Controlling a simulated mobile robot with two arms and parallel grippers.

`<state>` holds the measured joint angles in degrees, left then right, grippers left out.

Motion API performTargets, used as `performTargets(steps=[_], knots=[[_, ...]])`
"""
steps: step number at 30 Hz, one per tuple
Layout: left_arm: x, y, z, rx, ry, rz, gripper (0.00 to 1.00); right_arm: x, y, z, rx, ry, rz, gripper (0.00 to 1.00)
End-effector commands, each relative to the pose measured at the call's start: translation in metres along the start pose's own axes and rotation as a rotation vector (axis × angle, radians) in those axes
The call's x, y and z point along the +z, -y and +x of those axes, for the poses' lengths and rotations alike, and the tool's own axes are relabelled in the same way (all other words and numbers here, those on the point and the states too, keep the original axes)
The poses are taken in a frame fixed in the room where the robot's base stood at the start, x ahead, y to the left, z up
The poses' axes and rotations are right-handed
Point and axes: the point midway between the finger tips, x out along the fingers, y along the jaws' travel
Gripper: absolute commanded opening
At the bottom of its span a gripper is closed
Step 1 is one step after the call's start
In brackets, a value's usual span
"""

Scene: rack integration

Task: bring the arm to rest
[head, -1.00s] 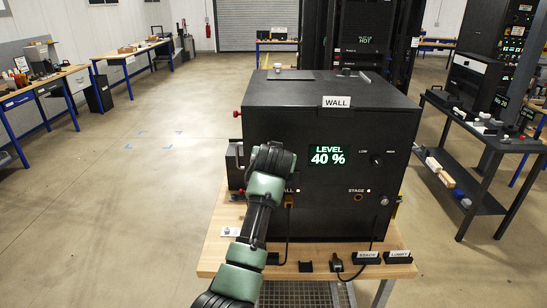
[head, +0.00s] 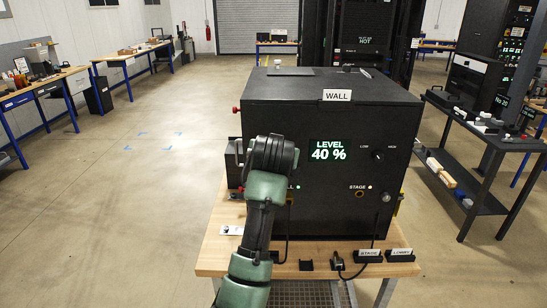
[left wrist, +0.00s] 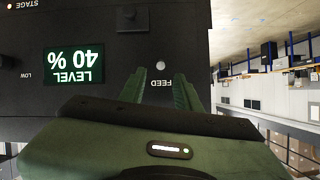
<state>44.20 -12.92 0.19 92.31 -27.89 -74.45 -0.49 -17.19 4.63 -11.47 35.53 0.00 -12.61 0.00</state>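My left arm (head: 262,205) rises from the bottom of the head view in front of the black box (head: 350,205). Its wrist covers part of the box's left front. My left gripper's fingers are hidden in the head view. In the left wrist view, my left gripper (left wrist: 160,95) has two green fingers, spread apart with nothing between them. The box face with a FEED label (left wrist: 161,84) shows past the fingers, upside down. The box's display (head: 328,150) reads LEVEL 40 %. My right gripper is in neither view.
The box stands on a wooden bench (head: 212,262), with STAGE (head: 369,256) and LOBBY (head: 400,255) holders at its front edge. A cable (head: 362,268) hangs there. A dark cart (head: 485,200) stands at the right. The floor at the left (head: 140,220) is clear.

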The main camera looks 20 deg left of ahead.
Motion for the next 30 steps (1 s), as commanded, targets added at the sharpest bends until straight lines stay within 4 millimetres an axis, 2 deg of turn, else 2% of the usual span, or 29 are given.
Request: performTargets(steps=[7, 14, 17, 20, 23, 24, 26, 27, 29, 30], knots=[[0.0, 0.0, -0.014, 0.0, 0.0, -0.001, 0.33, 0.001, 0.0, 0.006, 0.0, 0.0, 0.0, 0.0], [0.001, 0.0, -0.013, 0.0, 0.002, 0.001, 0.33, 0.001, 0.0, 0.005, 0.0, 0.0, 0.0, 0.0], [0.016, -0.006, -0.003, 0.007, 0.016, 0.016, 0.33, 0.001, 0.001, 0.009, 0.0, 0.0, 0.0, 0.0], [0.056, -0.019, 0.022, 0.025, 0.054, 0.053, 0.33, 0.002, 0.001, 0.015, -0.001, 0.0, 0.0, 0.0], [0.118, -0.039, 0.053, 0.056, 0.107, 0.102, 0.33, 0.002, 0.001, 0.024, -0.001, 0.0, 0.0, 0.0], [0.146, -0.047, 0.066, 0.071, 0.13, 0.122, 0.33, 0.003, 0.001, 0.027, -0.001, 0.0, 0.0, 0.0], [0.188, -0.058, 0.081, 0.094, 0.162, 0.149, 0.33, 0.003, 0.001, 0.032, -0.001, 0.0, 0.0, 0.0], [0.216, -0.065, 0.09, 0.11, 0.185, 0.164, 0.33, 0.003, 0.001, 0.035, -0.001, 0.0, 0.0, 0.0], [0.261, -0.073, 0.102, 0.132, 0.22, 0.186, 0.33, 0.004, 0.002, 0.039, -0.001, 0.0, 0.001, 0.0], [0.29, -0.079, 0.107, 0.148, 0.243, 0.198, 0.33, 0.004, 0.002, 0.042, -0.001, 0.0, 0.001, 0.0]])
